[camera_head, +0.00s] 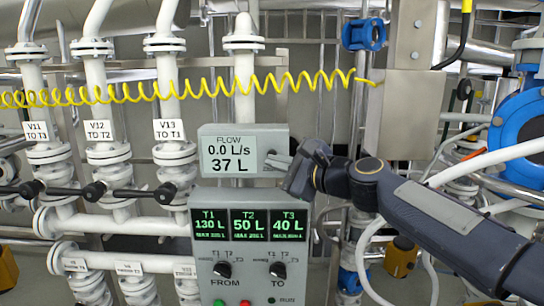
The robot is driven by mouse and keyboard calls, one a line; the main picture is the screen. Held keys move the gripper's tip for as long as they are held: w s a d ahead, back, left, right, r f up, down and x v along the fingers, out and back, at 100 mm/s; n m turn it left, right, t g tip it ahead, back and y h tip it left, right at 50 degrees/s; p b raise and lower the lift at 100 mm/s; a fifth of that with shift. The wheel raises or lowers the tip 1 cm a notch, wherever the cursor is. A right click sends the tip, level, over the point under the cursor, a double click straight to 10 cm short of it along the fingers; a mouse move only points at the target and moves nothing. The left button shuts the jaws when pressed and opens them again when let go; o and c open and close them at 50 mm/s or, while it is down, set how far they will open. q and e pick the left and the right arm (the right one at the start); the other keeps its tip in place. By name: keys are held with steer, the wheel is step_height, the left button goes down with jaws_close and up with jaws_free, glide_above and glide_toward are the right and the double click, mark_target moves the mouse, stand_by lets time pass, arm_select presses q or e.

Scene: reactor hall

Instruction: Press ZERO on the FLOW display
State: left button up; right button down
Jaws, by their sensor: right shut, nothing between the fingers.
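The FLOW display (228,154) is a small grey box with a pale screen in the middle of the head view. It reads 0.0 L/s and 37 L. My right gripper (272,161) comes in from the right and is shut and empty. I cannot tell whether the fingertips touch the box. My left gripper is not in view.
Below is a control panel (200,264) with T1, T2 and T3 screens reading 130 L, 50 L and 40 L, and FROM and TO knobs. White pipes with valves V11, V12 and V13 stand at left. A yellow coiled cable (205,88) crosses above the display.

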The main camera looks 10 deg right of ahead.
steer(key=shift+w, duration=0.1)
stand_by(0.6)
steer(key=shift+w, duration=0.35)
steer(key=shift+w+d, duration=0.2)
steer(key=shift+w, duration=0.25)
stand_by(0.7)
steer(key=shift+s, duration=0.1)
steer(key=shift+s+a, duration=0.2)
steer(key=shift+s, duration=0.6)
steer(key=s, duration=0.2)
steer(key=s+a, duration=0.1)
steer(key=s, duration=0.2)
stand_by(0.3)
